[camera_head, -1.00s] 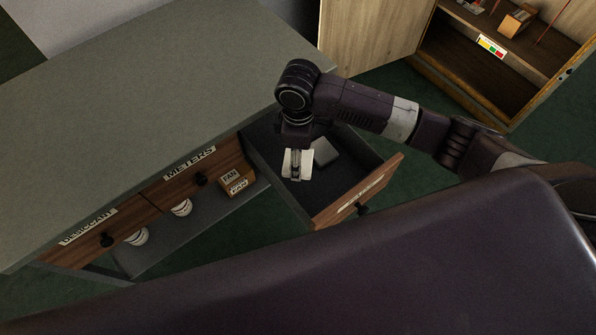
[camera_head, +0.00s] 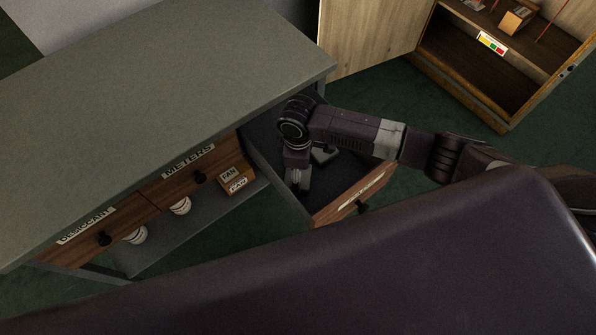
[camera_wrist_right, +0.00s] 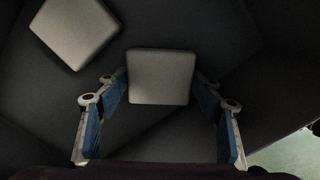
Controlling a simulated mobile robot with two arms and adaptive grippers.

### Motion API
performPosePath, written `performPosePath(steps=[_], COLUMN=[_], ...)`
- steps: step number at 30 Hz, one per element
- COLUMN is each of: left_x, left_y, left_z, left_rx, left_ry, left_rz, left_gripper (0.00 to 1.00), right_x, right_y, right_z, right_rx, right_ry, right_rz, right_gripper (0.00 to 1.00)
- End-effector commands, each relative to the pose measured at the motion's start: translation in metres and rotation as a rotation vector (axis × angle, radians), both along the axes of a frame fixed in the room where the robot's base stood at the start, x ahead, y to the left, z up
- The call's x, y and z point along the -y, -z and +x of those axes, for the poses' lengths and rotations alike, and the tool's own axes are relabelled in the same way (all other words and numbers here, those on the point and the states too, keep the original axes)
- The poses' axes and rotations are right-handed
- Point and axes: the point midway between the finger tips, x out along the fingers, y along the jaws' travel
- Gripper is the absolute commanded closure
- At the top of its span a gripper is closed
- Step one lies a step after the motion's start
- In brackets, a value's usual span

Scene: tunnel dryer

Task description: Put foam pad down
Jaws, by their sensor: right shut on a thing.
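A pale, square foam pad (camera_wrist_right: 160,77) sits between the fingertips of my right gripper (camera_wrist_right: 160,88) in the right wrist view. My right gripper (camera_head: 298,189) is shut on this pad and is down inside the open drawer (camera_head: 348,200) in the head view. The held pad is largely hidden there by the gripper. A second pale, square pad (camera_wrist_right: 75,30) lies on the dark drawer floor at the upper left of the wrist view. It is partly covered by my arm in the head view (camera_head: 323,154). My left gripper is not seen.
The grey worktop (camera_head: 150,100) is bare. Closed drawers labelled METERS (camera_head: 188,162) and DESICCANT (camera_head: 86,226) are at the left. A FAN box (camera_head: 233,178) and white round items stand on the lower shelf. An open wooden cabinet (camera_head: 500,70) stands at the back right.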

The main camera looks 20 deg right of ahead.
Motion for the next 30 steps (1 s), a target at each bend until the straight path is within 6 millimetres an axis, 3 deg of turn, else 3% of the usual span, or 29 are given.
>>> performPosePath(steps=[2,3,7,19,30], left_x=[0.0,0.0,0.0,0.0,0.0], left_y=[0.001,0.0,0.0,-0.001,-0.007], left_z=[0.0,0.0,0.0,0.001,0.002], left_rx=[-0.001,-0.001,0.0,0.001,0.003], left_ry=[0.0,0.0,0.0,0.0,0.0], left_rz=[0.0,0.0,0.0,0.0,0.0], left_gripper=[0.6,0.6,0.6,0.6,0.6], right_x=[0.0,0.0,0.0,0.0,-0.001], right_y=[0.002,0.002,0.002,-0.007,-0.081], right_z=[0.0,0.0,0.0,0.001,0.002], right_rx=[0.0,0.0,0.0,0.002,0.004], right_ry=[0.0,0.0,0.0,0.001,0.0], right_rz=[0.0,0.0,0.0,0.001,0.002], right_gripper=[0.54,0.36,0.22,0.22,0.22])
